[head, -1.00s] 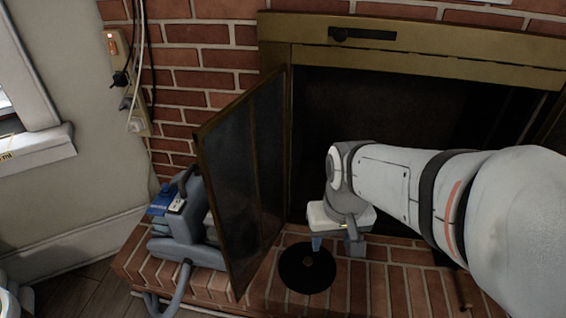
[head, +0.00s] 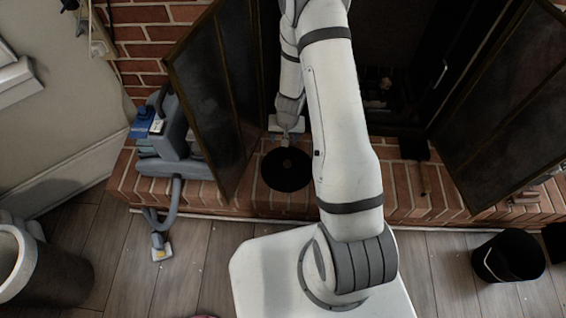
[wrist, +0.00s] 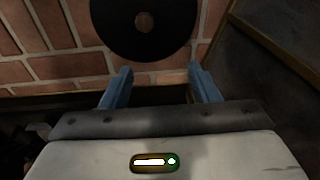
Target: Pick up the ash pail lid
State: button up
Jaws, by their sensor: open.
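The ash pail lid is a flat black disc (head: 286,170) lying on the brick hearth, left of my arm in the head view. In the wrist view the lid (wrist: 131,38) shows at the top, with a small brownish round spot at its middle. My gripper (wrist: 158,82) is open, its two blue fingers apart with nothing between them. The fingertips are just short of the lid's near edge in the wrist view; the height gap cannot be told.
An open fireplace door (head: 222,100) stands left of the lid, and another (head: 505,110) stands at right. A grey vacuum cleaner (head: 172,150) sits on the hearth at left. A black pail (head: 508,258) stands on the wooden floor at right. The hearth bricks (head: 415,185) at right are mostly clear.

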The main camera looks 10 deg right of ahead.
send_over(287, 162)
jog(key=shift+m+h, duration=0.3)
jog(key=shift+h, duration=0.1)
jog(key=f, duration=0.9)
jog(key=shift+s+d+f+b, duration=0.2)
jog(key=shift+d+f+b, duration=0.1)
jog(key=shift+d, duration=0.1)
jog(key=f+b, duration=0.1)
jog(key=f, duration=0.1)
jog(key=f+b, duration=0.3)
jog(key=f, duration=0.1)
jog(key=shift+w+a+b, duration=0.2)
jog(key=shift+a+b, duration=0.2)
jog(key=shift+r, duration=0.1)
jog(key=shift+c, duration=0.4)
jog(key=c, duration=1.1)
